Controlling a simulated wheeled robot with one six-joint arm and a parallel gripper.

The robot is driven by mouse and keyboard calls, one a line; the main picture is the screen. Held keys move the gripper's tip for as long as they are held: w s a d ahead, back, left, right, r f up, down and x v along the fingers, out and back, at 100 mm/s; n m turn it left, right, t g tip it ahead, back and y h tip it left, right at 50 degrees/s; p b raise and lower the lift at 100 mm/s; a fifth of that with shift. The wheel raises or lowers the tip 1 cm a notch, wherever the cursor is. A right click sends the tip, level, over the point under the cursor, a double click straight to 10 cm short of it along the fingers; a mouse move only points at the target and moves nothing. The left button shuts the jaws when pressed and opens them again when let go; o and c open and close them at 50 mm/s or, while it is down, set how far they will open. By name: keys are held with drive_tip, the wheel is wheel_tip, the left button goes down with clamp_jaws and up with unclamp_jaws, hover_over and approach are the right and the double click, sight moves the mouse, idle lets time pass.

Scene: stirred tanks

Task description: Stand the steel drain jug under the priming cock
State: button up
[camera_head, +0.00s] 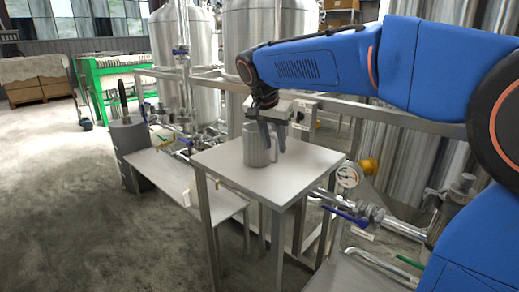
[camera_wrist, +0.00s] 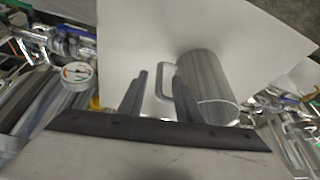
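The steel jug (camera_head: 257,147) stands upright on a square steel table. In the wrist view the jug (camera_wrist: 208,85) shows its grey body, with its handle (camera_wrist: 160,84) toward the left. My gripper (camera_head: 274,148) is open and points down at the jug's handle side. In the wrist view its two dark fingers (camera_wrist: 160,76) are apart, with the handle appearing between them; I cannot tell whether either finger touches it. I cannot tell which of the small valves is the priming cock.
The steel table (camera_head: 310,159) has bare room around the jug. Pipes, a pressure gauge (camera_head: 348,176) and a blue-handled valve (camera_head: 345,215) are at the right. Steel tanks (camera_head: 181,45) stand behind.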

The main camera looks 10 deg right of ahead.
drive_tip(key=shift+x, duration=1.25)
clamp_jaws()
